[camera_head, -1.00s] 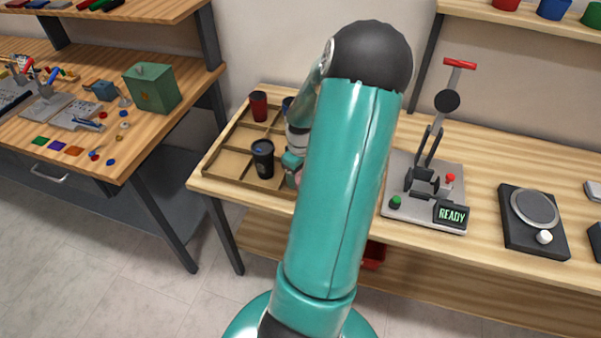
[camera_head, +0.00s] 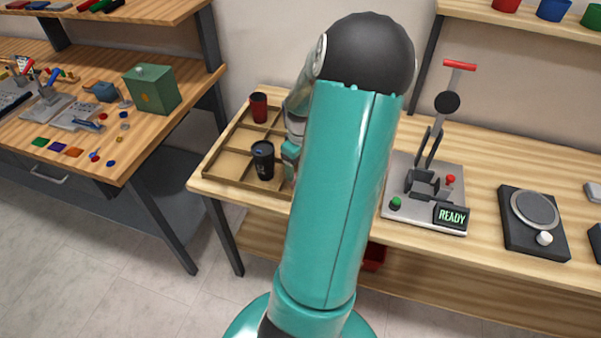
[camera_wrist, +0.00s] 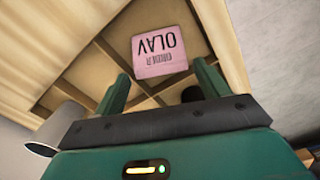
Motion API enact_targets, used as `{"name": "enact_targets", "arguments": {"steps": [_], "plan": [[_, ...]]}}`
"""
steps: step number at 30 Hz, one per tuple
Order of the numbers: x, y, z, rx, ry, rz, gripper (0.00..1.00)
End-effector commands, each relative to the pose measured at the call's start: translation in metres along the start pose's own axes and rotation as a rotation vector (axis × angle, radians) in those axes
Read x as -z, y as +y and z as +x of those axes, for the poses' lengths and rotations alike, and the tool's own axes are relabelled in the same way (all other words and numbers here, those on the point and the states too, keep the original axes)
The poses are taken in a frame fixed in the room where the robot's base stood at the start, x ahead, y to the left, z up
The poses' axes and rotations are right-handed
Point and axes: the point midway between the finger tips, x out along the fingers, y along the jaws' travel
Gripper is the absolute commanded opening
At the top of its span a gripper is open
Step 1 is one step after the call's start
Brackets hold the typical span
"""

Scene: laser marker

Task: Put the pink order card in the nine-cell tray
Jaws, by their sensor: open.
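The pink order card (camera_wrist: 160,52) lies face up in the wrist view, its dark lettering upside down. It is within the wooden nine-cell tray (camera_wrist: 88,75), across one cell area. Whether it lies flat on the cell floor or touches a divider is hard to tell. My gripper (camera_wrist: 162,72) is open, its two green fingers apart on either side of the card's near edge, not closed on it. In the head view the tray (camera_head: 215,183) stands at the left end of the table; my arm hides the card and most of the gripper.
In the tray stand a red cup (camera_head: 259,107) and a black cup (camera_head: 263,160). A lever press (camera_head: 425,190) with a READY display stands right of my arm, then a black dial device (camera_head: 533,220). A side bench (camera_head: 130,150) is at left.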

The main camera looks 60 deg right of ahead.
Motion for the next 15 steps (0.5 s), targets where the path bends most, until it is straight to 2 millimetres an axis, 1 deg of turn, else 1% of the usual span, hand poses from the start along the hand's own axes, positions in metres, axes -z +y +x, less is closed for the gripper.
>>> {"name": "enact_targets", "arguments": {"steps": [1, 3, 7, 11, 15], "plan": [[0.000, 0.001, -0.014, -0.006, 0.002, 0.000, 0.74], [0.000, 0.001, -0.029, -0.005, 0.002, -0.001, 0.74], [0.001, 0.000, -0.054, -0.004, 0.002, 0.000, 0.74], [0.000, 0.000, -0.070, -0.002, 0.001, -0.001, 0.74], [0.000, 0.000, -0.076, 0.000, 0.000, -0.001, 0.74]]}}
